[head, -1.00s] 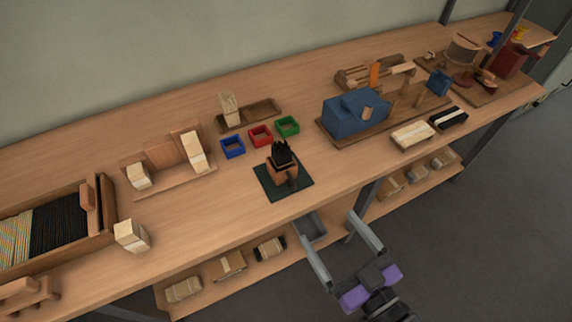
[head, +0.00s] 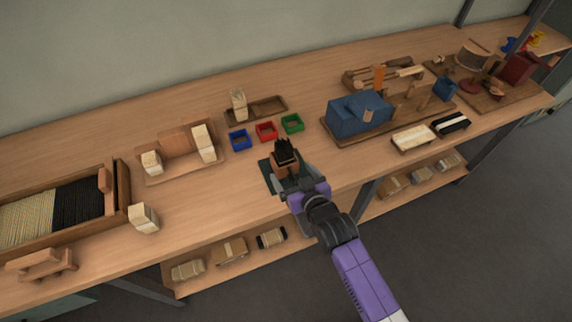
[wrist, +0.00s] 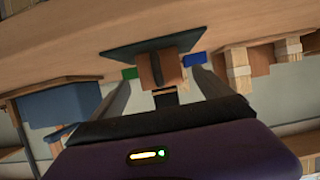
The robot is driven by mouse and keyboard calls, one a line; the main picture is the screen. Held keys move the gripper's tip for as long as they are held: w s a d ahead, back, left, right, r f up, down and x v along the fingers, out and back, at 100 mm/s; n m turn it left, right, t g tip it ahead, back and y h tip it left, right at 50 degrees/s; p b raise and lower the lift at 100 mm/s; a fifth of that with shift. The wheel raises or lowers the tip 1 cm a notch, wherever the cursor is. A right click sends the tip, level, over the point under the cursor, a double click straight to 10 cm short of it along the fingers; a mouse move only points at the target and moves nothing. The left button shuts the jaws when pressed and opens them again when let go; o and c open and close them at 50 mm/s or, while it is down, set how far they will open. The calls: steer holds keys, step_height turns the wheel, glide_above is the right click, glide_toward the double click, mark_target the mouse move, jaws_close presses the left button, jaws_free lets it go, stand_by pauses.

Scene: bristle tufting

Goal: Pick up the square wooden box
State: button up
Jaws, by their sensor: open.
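The square wooden box (head: 283,167) is brown, with black bristles (head: 284,147) standing up out of it. It sits on a dark green mat (head: 268,178) near the table's front edge. My gripper (head: 287,179) is at the front side of the box, partly hiding it and the mat. In the wrist view, which looks upside down, the box (wrist: 146,72) with a dark upright strip shows between the two open fingers of my gripper (wrist: 160,80). I cannot tell how far the fingers reach along its sides.
Blue (head: 240,141), red (head: 266,131) and green (head: 292,124) trays stand just behind the mat. A blue block (head: 358,112) on a wooden board is to the right. A pale bundle (head: 144,218) and a bristle crate (head: 122,190) are at left.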

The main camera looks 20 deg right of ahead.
mark_target(285, 165)
steer(key=shift+p+x, duration=0.4)
steer(key=shift+x, duration=2.8)
steer(key=shift+f, duration=0.15)
steer(key=c, duration=1.6)
step_height(285, 165, up, 20)
steer(key=shift+b, duration=0.3)
